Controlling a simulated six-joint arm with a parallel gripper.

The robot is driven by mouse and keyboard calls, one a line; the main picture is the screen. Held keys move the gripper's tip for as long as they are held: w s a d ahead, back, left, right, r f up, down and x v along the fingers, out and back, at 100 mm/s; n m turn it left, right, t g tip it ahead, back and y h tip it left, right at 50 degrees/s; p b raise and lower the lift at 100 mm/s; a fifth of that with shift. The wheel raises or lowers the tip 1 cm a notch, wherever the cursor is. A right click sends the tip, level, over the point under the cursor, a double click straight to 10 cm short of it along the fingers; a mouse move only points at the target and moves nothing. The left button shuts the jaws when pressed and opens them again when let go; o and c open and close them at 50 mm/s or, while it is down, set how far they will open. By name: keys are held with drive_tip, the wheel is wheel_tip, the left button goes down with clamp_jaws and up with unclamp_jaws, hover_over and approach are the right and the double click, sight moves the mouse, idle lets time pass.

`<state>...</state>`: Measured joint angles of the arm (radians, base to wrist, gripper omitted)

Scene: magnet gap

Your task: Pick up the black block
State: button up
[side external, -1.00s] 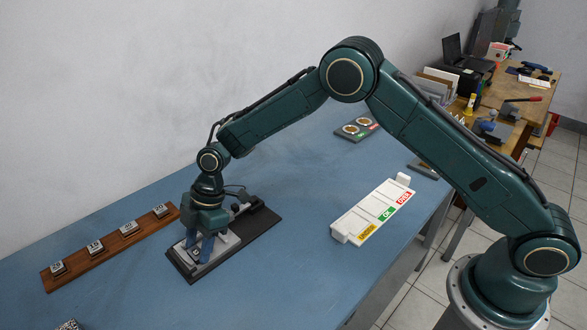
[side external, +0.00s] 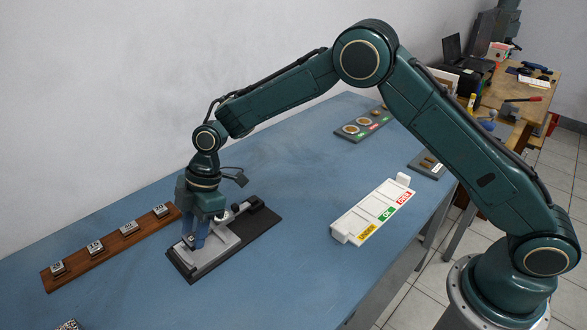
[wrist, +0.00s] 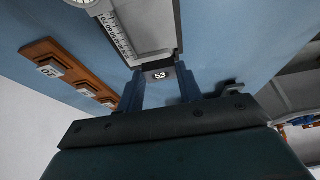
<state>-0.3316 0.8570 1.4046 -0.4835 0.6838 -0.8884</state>
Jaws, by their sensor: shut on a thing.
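A black block with a white label reading 53 (wrist: 158,75) is between the two blue fingers of my gripper (wrist: 160,88) in the wrist view. My gripper is shut on it. In the side view my gripper (side external: 193,243) points down over the left end of a grey measuring fixture on a dark base (side external: 205,272), and its fingers hide most of the block. The fixture, with a printed scale and a round dial, also shows beyond the block in the wrist view (wrist: 145,30). I cannot tell the exact clearance between block and fixture.
A wooden rack (side external: 85,270) with several labelled blocks lies to the left. A white tray with yellow, green and red labels (side external: 370,212) stands to the right. A dark plate with round discs (side external: 362,128) lies farther back. Blue table between is clear.

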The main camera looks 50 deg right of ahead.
wheel_tip(320, 180, up, 16)
drive_tip(key=shift+f, duration=0.25)
idle(0.7)
drive_tip(key=s+d+f+m+t+h, duration=0.1)
drive_tip(key=d+f+m+h, duration=0.35)
drive_tip(key=d+m, duration=0.85)
drive_tip(key=s+d+f+m+t+h, duration=0.1)
drive_tip(key=d+f+m+t+h, duration=0.15)
drive_tip(key=d+f+m, duration=0.7)
drive_tip(key=s+d+m+g, duration=0.2)
drive_tip(key=s+d+m, duration=0.2)
drive_tip(key=m, duration=0.6)
drive_tip(key=s+d+m+g+y, duration=0.1)
drive_tip(key=s+d+m+g, duration=0.2)
drive_tip(key=m, duration=0.7)
drive_tip(key=s+d+f+m+g+y, duration=0.1)
drive_tip(key=s+d+m+g, duration=0.2)
drive_tip(key=s+d+m, duration=0.4)
drive_tip(key=shift+d+m, duration=1.65)
drive_tip(key=shift+d, duration=0.15)
drive_tip(key=shift+s+d+f+m+y, duration=0.15)
drive_tip(key=shift+s+d+m+y, duration=0.25)
drive_tip(key=shift+s+m, duration=0.4)
drive_tip(key=shift+w, duration=0.2)
